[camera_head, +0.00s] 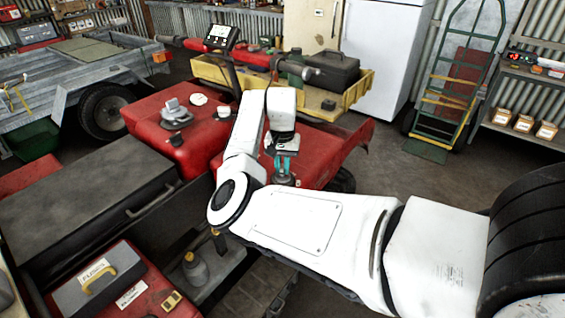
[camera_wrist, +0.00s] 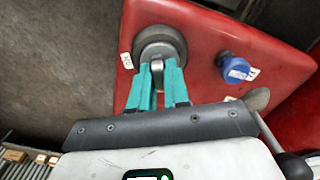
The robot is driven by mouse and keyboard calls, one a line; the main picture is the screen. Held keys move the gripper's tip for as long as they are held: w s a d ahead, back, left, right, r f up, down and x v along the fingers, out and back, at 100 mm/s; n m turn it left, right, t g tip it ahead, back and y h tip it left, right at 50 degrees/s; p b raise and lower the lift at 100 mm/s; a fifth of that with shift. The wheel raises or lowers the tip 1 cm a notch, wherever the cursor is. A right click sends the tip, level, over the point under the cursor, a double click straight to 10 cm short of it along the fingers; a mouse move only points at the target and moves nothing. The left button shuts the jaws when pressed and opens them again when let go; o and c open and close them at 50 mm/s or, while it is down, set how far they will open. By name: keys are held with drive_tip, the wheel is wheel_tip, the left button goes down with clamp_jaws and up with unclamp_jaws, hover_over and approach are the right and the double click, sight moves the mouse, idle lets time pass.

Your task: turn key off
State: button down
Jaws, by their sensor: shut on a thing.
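In the wrist view, the key (camera_wrist: 157,67) is a small metallic piece standing out from a round dark grey ignition switch (camera_wrist: 160,40) on a red panel (camera_wrist: 205,22). My gripper (camera_wrist: 158,74) has two teal fingers, closed on the key from either side. The key's turned position is hard to read because the fingers cover part of it. In the head view, my gripper (camera_head: 284,166) points down at the red bodywork of the quad (camera_head: 318,172). The key and switch are not distinguishable there.
A blue knob (camera_wrist: 231,66) with a label sits right of the switch. A grey lever (camera_wrist: 257,98) rises at the lower right. In the head view, a yellow tray (camera_head: 350,100) holds a black case (camera_head: 332,71). A hand truck (camera_head: 461,75) stands at the right.

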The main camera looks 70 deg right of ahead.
drive_tip(key=shift+n+p, duration=1.55)
drive_tip(key=shift+n, duration=0.05)
drive_tip(key=shift+r+n+p, duration=0.1)
drive_tip(key=shift+n+p, duration=0.2)
drive_tip(key=shift+p, duration=0.2)
